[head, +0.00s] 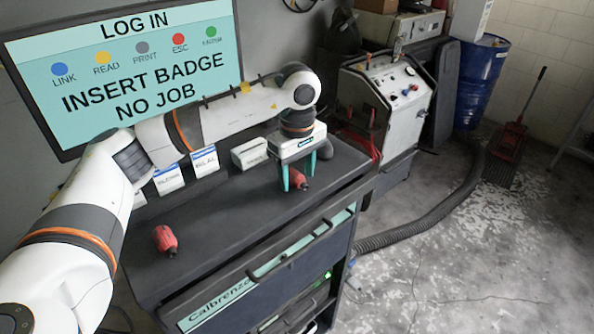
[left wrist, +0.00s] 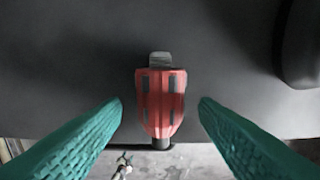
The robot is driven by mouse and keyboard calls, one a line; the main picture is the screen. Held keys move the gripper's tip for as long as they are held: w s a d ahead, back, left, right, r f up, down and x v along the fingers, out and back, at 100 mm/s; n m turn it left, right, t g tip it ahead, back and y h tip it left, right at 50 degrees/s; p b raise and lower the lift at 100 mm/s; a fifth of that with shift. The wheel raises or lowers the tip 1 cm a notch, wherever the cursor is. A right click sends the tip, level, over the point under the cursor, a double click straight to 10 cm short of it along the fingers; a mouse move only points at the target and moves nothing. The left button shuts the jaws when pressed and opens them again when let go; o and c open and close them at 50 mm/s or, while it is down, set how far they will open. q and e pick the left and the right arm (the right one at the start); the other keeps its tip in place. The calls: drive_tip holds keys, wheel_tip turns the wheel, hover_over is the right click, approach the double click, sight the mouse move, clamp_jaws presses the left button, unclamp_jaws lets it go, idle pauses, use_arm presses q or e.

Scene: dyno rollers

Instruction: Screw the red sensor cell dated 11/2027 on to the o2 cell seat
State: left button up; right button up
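A red sensor cell (head: 298,180) lies on the dark cabinet top, below my left gripper (head: 293,186). In the left wrist view this red cell (left wrist: 161,103) lies between the two green fingers (left wrist: 160,110), with gaps on both sides. The left gripper is open and points down. A second red cell (head: 166,240) lies on the left part of the cabinet top. No date can be read on either cell. The o2 cell seat cannot be made out. My right gripper is not in view.
White boxes (head: 205,161) stand along the back of the dark cabinet top (head: 225,215). A screen (head: 130,75) reads "INSERT BADGE NO JOB". A grey machine (head: 385,95) with knobs stands to the right. A hose (head: 440,215) lies on the floor. The cabinet top's middle is clear.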

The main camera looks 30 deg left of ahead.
use_arm(q)
drive_tip(key=shift+r, duration=0.1)
drive_tip(key=shift+w+r, duration=0.1)
drive_tip(key=shift+r, duration=0.2)
wheel_tip(320, 180, up, 11)
drive_tip(key=b, duration=0.2)
drive_tip(key=shift+r, duration=0.1)
idle(0.5)
